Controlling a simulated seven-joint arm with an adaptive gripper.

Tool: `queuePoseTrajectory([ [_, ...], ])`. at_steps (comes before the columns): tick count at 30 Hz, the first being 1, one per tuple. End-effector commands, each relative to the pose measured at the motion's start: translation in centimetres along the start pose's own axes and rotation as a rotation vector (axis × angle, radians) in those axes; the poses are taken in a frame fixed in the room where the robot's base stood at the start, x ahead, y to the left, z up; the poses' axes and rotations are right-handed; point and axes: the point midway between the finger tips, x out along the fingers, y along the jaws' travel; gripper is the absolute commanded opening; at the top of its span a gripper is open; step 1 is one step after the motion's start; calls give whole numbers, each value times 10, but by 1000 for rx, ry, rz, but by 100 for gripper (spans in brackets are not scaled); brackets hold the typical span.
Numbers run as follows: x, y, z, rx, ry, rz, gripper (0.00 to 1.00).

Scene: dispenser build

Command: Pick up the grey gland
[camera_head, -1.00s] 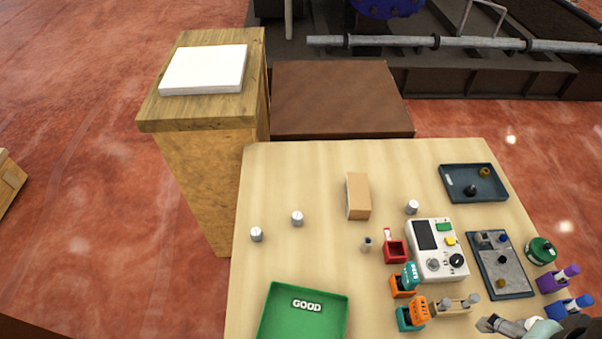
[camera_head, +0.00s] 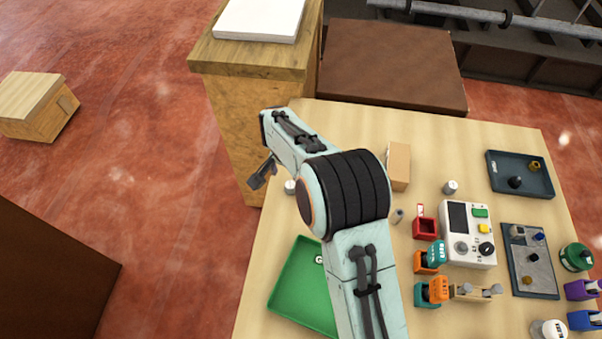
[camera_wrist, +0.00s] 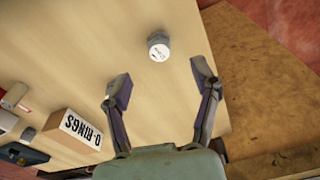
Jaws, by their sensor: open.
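My gripper (camera_head: 263,174) hangs over the table's left edge in the head view. In the wrist view its two fingers (camera_wrist: 161,84) are spread wide with nothing between them. A short grey cylinder with a printed white top (camera_wrist: 158,46) stands upright on the table beyond the fingertips, apart from them. A similar cylinder (camera_head: 290,187) shows just right of my gripper in the head view. A small grey piece (camera_head: 517,232) sits in the grey tray (camera_head: 513,291) at right. I cannot tell for certain which of these is the grey gland.
A cardboard O-rings box (camera_head: 399,168) stands mid-table; my arm hides the table left of it. A green tray (camera_head: 287,290) lies at front left. A wooden stand (camera_head: 240,125) rises beside the table's left edge. A white device (camera_head: 467,236) and several small holders stand at right.

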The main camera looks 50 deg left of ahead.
Motion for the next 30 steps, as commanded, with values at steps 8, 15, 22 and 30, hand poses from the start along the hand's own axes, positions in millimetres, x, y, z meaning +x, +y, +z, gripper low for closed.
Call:
queuePoseTrajectory([
  [8,42,1,0,0,-1,2,62],
  [15,63,0,0,0,1,0,62],
  [22,63,0,0,0,1,0,62],
  [30,63,1,0,0,0,0,11],
])
